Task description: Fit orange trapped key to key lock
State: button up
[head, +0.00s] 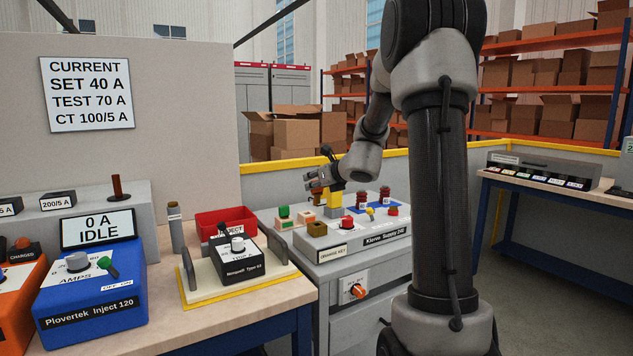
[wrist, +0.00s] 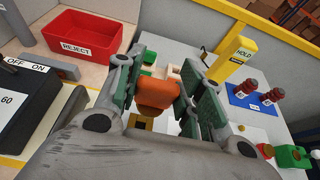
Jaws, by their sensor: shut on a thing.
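My gripper (head: 319,184) is over the grey control desk in the head view. In the wrist view, its green-padded fingers are shut on the orange trapped key (wrist: 158,97), a rounded orange body held between them. The key's lower end is hidden. The likely key lock is a brownish-yellow block (head: 317,229) on the near left of the desk top, above a label reading ORANGE KEY (head: 333,252). In the wrist view, part of a yellow-brown block with a dark opening (wrist: 143,123) shows below the key. I cannot tell whether they touch.
A yellow HOLD post (wrist: 233,60), red-topped parts on a blue plate (wrist: 258,97) and a red button (head: 346,222) stand close by on the desk. A red REJECT bin (wrist: 82,37) and black tester (head: 236,260) are to the left.

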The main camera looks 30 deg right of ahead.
aim_at(318, 201)
jog(key=shift+f, duration=0.15)
jog(key=shift+f, duration=2.8)
jog(key=shift+f, duration=0.4)
jog(key=shift+f, duration=1.55)
jog(key=o, duration=1.1)
